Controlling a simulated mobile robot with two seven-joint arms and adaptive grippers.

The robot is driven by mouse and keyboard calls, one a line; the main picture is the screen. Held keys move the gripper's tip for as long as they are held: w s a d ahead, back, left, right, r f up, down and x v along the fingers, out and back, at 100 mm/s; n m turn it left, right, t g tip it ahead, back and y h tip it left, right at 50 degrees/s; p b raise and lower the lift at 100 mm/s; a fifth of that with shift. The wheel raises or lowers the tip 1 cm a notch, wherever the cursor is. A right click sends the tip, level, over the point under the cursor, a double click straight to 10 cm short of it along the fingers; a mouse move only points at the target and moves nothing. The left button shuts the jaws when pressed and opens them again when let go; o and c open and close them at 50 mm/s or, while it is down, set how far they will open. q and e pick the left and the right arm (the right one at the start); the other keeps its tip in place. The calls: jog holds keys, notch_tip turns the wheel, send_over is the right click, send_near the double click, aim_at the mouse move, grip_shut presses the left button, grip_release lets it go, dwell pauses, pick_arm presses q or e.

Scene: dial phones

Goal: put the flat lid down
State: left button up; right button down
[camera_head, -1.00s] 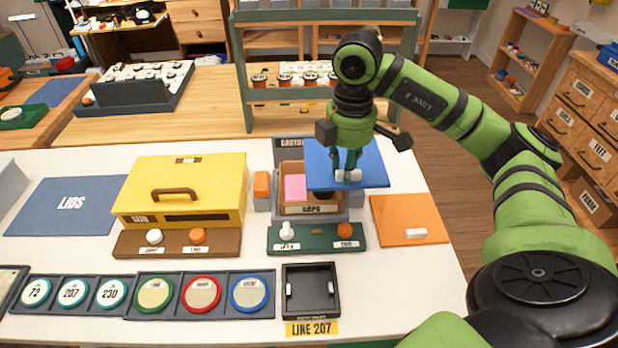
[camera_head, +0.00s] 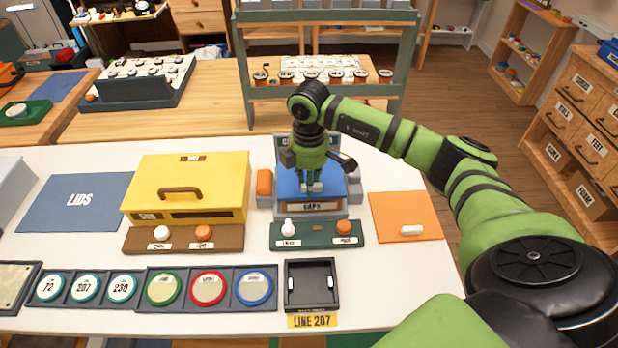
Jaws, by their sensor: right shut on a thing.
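The flat lid (camera_head: 288,184) is a blue square plate. It lies over the opening of the grey box labelled CAPS (camera_head: 318,208) and hides what is inside. I cannot tell whether it rests on the rim or hovers just above it. My right gripper (camera_head: 311,188) points down from above and is shut on the lid's small handle. A blue mat labelled LIDS (camera_head: 75,203) lies bare at the left of the table. My left gripper is not in view.
A yellow box (camera_head: 190,170) with a handle stands left of the caps box. An orange block (camera_head: 264,182) sits between them. An orange mat (camera_head: 402,208) lies to the right.

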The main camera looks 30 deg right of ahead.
jog(key=shift+f, duration=0.15)
jog(key=shift+f, duration=0.25)
jog(key=c, duration=1.1)
grip_release()
jog(key=shift+r, duration=0.5)
jog(key=shift+r+b, duration=1.25)
jog(key=shift+r, duration=4.7)
